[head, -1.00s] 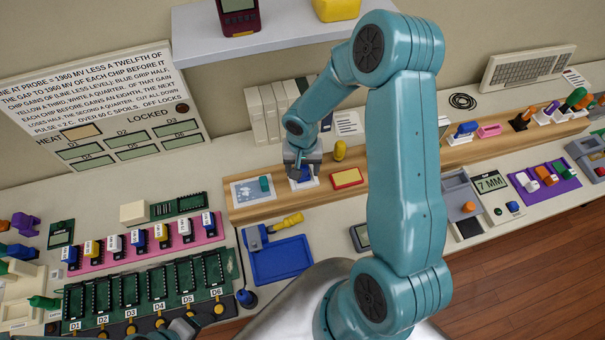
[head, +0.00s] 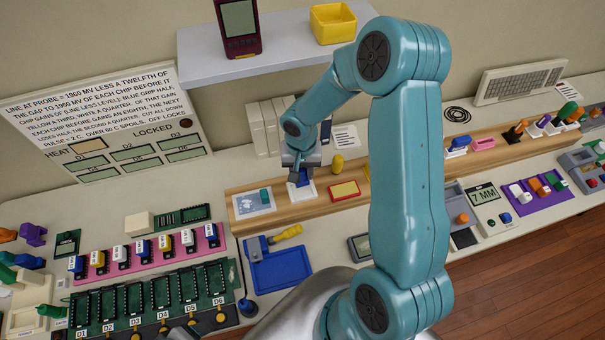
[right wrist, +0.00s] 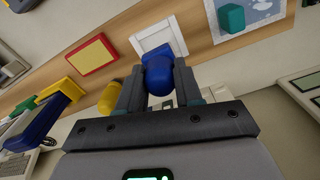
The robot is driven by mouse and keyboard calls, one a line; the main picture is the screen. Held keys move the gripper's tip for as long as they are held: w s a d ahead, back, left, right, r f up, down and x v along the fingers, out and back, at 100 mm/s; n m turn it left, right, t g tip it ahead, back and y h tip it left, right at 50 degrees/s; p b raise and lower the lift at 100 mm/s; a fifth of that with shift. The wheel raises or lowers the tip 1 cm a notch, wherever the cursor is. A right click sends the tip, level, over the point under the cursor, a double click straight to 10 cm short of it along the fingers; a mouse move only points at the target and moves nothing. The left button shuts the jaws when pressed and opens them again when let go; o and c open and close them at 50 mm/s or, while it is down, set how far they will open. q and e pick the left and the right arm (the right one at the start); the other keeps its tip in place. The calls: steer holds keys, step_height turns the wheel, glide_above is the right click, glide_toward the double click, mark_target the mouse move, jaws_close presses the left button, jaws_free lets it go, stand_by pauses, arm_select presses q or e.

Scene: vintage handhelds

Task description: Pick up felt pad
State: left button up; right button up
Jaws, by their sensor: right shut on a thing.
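My right gripper (head: 302,172) is over the wooden strip at the back of the bench. It is shut on a blue piece (head: 304,180), which I take to be the felt pad. In the right wrist view the blue piece (right wrist: 158,74) has a rounded end and sits between the two fingers. A white square holder (right wrist: 150,36) lies just beyond it; whether the piece still touches it I cannot tell.
A picture card (head: 252,204) with a teal block (head: 265,196) lies left. A blue tray (head: 282,271) lies in front. A shelf (head: 275,42) hangs above.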

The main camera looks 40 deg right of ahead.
mark_target(302, 170)
arm_select(q)
steer(key=shift+d+r, duration=0.65)
steer(key=shift+r, duration=0.05)
arm_select(e)
step_height(302, 170, up, 15)
arm_select(q)
steer(key=shift+w, duration=0.1)
arm_select(e)
steer(key=shift+d, duration=0.1)
